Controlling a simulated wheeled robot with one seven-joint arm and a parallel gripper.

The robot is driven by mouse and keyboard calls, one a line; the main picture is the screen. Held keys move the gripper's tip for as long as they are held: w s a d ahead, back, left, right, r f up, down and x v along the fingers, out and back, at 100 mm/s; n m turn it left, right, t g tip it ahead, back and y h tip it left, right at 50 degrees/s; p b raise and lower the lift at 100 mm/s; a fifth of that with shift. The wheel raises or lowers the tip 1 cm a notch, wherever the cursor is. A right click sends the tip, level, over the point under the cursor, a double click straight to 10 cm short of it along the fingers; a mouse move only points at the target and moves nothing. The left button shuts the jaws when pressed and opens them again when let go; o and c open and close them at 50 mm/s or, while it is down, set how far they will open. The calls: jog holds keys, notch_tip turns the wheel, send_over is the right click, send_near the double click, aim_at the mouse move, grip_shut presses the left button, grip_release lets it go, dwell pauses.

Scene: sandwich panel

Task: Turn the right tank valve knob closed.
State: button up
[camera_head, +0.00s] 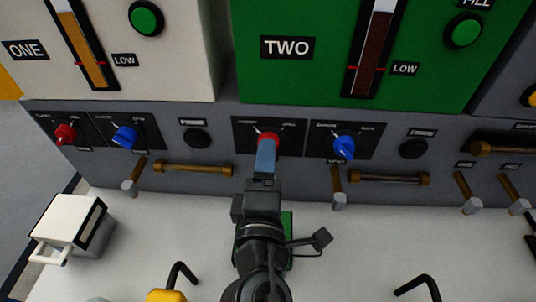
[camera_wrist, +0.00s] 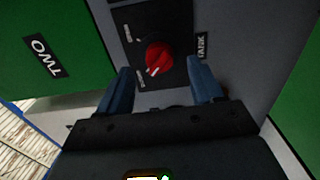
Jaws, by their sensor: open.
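The red knob (camera_head: 268,136) sits on a black plate under the green tank marked TWO (camera_head: 287,47). In the wrist view the red knob (camera_wrist: 159,57) lies between and ahead of my gripper's fingers. A white mark on it points down and left, toward the lower small label. The plate's labels are too small to read surely; a label ending in TANK (camera_wrist: 202,45) stands beside it. My gripper (camera_head: 266,147) has its blue fingers in front of the knob, partly hiding it in the head view. In the wrist view my gripper (camera_wrist: 160,68) is open, one finger on each side, holding nothing.
A blue knob (camera_head: 344,147) is close to the right. Another red knob (camera_head: 65,134) and blue knob (camera_head: 125,137) are under the tank marked ONE. Brass pipes (camera_head: 390,178) stick out below. A white container (camera_head: 68,222) stands on the counter (camera_head: 345,240) at left.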

jog(key=shift+s+a+b, duration=0.1)
jog(key=shift+s+b, duration=0.2)
jog(key=shift+s, duration=1.85)
